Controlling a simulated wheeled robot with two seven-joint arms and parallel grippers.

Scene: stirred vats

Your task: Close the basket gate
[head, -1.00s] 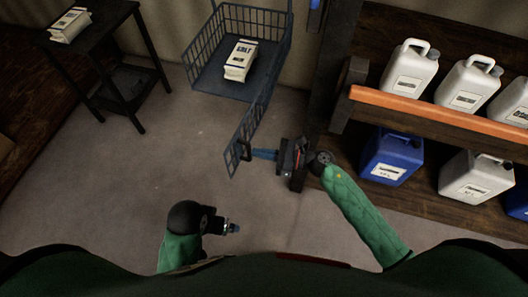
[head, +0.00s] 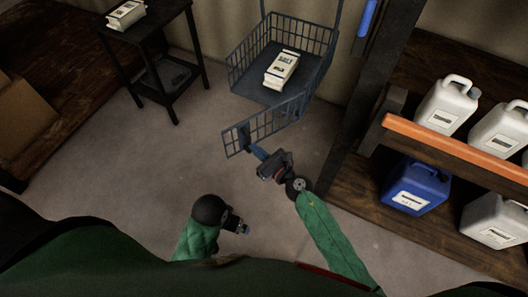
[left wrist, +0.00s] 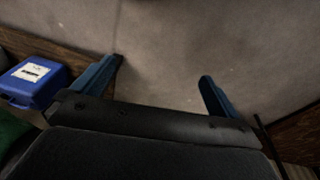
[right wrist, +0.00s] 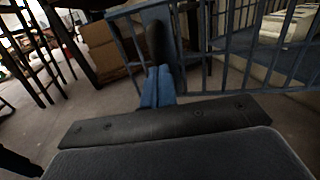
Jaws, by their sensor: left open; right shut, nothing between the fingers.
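The grey wire basket (head: 322,75) hangs at the top middle of the head view, with a white labelled bag (head: 282,69) on its floor. Its barred gate (head: 272,124) stands partly open, angled out from the basket's right front corner. The gate also shows in the right wrist view (right wrist: 220,50), with a dark upright handle (right wrist: 155,42) on it. My right gripper (head: 256,151) is shut and empty, its fingertips at the handle near the gate's free end; whether they touch I cannot tell. My left gripper (head: 243,229) is open and empty, low over the floor.
A wooden rack with an orange beam (head: 450,144) holds white jugs (head: 447,105) and a blue jug (head: 413,187) on the right. A dark small table (head: 150,40) with a bag (head: 126,14) stands at upper left. The floor between is clear.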

